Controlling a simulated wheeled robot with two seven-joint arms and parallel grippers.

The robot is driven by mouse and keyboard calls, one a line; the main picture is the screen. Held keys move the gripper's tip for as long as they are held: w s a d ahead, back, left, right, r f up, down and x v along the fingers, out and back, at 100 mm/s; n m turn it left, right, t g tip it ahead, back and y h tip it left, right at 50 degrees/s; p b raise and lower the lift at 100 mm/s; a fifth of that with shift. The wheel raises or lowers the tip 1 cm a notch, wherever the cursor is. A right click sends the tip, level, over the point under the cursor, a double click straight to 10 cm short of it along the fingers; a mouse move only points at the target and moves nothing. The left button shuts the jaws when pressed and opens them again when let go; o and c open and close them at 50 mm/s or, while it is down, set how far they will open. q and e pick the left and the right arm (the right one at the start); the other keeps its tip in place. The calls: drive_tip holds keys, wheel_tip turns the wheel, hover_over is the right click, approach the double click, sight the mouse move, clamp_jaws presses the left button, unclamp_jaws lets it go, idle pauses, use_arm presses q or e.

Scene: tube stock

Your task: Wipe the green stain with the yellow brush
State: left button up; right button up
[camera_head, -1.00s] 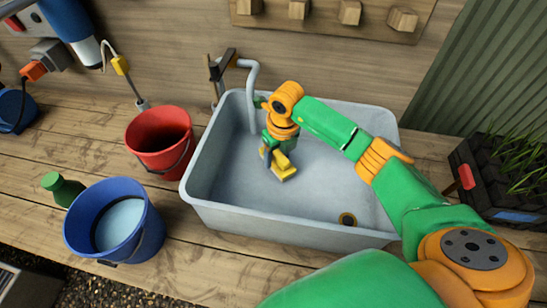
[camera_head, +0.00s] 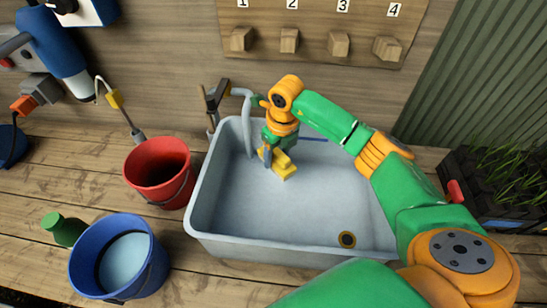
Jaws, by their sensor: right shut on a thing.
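My right gripper (camera_head: 267,153) reaches into the grey sink basin (camera_head: 240,215) near its back wall, left of the middle. It is shut on the yellow brush (camera_head: 284,168), which is held pointing down; I cannot tell whether it touches the basin floor. My arm covers part of the basin's right side. I see no green stain on the bare part of the basin. My left gripper is not in view.
A red bucket (camera_head: 157,168) and a blue bucket with pale liquid (camera_head: 121,258) stand left of the basin. A green bottle (camera_head: 64,228) is beside the blue bucket. A faucet (camera_head: 246,120) rises at the basin's back left. A planter (camera_head: 495,190) stands at right.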

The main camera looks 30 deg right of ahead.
drive_tip(key=shift+w+r+p, duration=0.1)
drive_tip(key=shift+r+p, duration=0.3)
drive_tip(key=shift+r, duration=0.7)
